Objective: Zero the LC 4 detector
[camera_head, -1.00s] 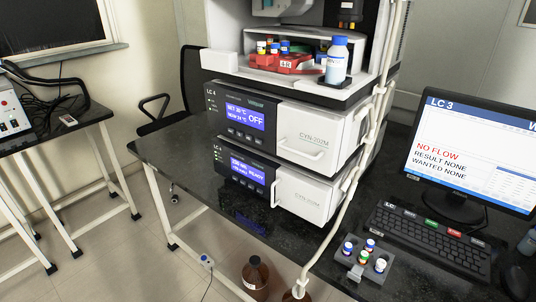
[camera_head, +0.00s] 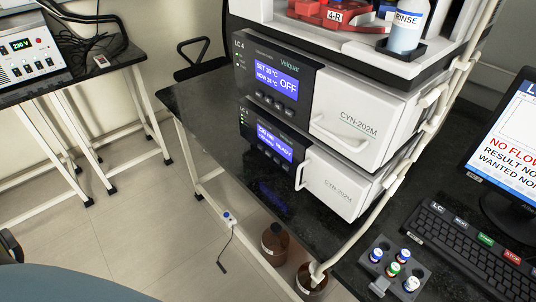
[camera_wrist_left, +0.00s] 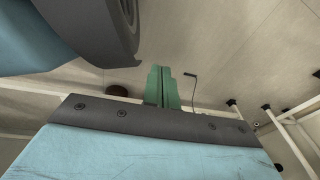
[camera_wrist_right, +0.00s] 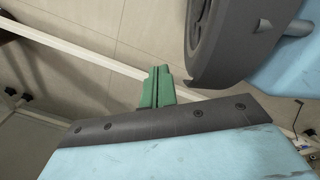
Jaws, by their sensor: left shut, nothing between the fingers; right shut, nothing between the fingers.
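A stack of two white-fronted modules stands on the black bench in the head view. The upper module (camera_head: 356,112) is labelled LC 4, and its blue screen (camera_head: 275,80) reads SET 30 °C, NOW 24 °C, OFF. The lower module (camera_head: 338,187) has a blue screen (camera_head: 274,143) reading 230 NM and READY; its small label is hard to read but looks like LC 4. Small dark buttons lie below each screen. My left gripper (camera_wrist_left: 162,82) has green fingers closed together, empty, above the floor. My right gripper (camera_wrist_right: 157,76) is likewise closed and empty. Neither gripper shows in the head view.
A monitor (camera_head: 510,140), a keyboard (camera_head: 470,248) with coloured keys and a grey vial rack (camera_head: 378,256) sit at right. A RINSE bottle (camera_head: 407,32) stands above the stack. A white tube (camera_head: 425,130) runs down its right side. Brown bottles (camera_head: 275,240) stand below.

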